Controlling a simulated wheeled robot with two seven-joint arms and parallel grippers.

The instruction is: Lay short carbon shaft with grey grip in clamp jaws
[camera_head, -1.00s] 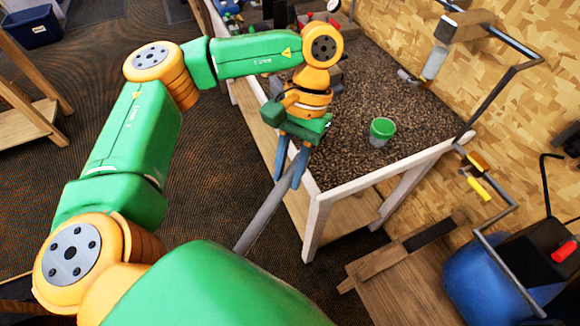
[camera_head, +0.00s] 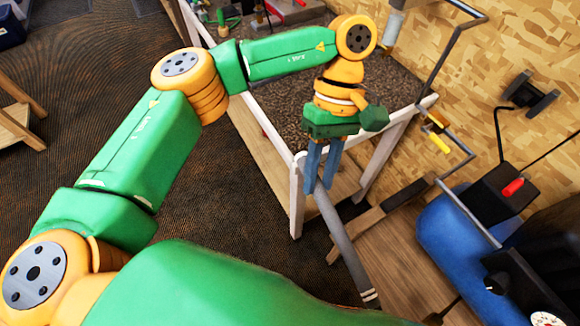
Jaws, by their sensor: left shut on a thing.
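My left gripper (camera_head: 320,188) is at the near corner of the workbench, pointing down, with its blue-grey fingers shut on the grey grip of a shaft. The grey grip (camera_head: 345,245) slants from the fingertips down and to the right, in front of the bench. Pale bands show at its lower end, near the picture's bottom. The rest of the shaft is hidden or cannot be made out. The clamp jaws cannot be made out in this view. My right gripper is not in view.
The workbench (camera_head: 297,208) has a dark speckled top and white legs. A blue tank (camera_head: 450,240) with a red-handled part stands at the right by the chipboard wall (camera_head: 520,50). A wooden stand (camera_head: 395,200) lies low between them. Open carpet (camera_head: 220,210) lies left of the bench.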

